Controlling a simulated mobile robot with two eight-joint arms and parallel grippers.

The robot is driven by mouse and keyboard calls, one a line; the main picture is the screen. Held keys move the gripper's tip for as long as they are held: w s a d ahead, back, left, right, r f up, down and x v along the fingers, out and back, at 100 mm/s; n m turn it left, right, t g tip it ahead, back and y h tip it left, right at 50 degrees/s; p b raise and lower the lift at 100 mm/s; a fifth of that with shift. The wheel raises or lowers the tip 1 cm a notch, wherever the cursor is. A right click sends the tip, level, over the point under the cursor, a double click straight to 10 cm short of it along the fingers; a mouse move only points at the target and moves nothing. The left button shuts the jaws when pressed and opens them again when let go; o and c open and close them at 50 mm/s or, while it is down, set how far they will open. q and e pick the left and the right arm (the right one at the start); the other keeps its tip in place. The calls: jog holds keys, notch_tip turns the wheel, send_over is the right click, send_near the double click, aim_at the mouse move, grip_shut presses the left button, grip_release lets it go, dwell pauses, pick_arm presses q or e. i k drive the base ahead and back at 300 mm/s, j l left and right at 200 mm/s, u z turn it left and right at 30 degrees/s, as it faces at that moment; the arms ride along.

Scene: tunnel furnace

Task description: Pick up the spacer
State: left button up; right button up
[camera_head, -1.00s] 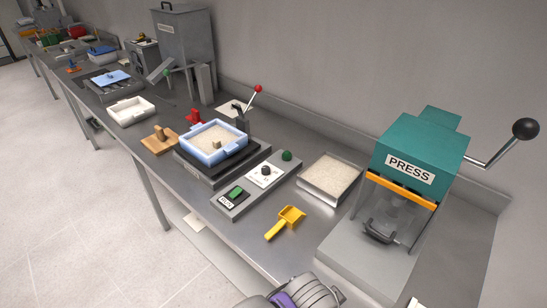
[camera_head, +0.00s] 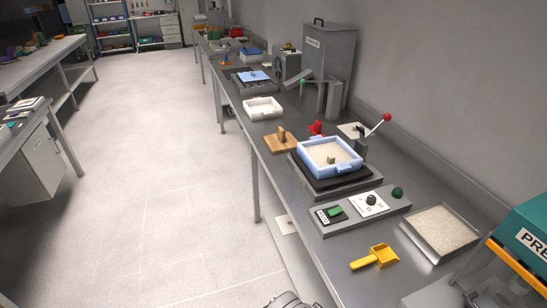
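I cannot tell for certain which thing is the spacer. A small tan block (camera_head: 331,160) stands in the pale granules inside a blue tray (camera_head: 345,170). The blue tray sits on a black and grey machine on the bench. Another small brown upright piece (camera_head: 282,135) stands on a wooden board (camera_head: 273,147) left of the blue tray. Neither gripper is in view. Only a grey part of my own body shows at the bottom edge.
The long steel bench (camera_head: 320,262) holds a yellow scoop (camera_head: 376,257), a metal tray of granules (camera_head: 440,230), a control panel (camera_head: 361,208), an empty white tray (camera_head: 263,108), a red-knobbed lever (camera_head: 387,118) and the teal press (camera_head: 531,238). The floor (camera_head: 150,190) left of it is clear.

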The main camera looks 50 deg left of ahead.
aim_at(330, 159)
jog(key=u, duration=1.25)
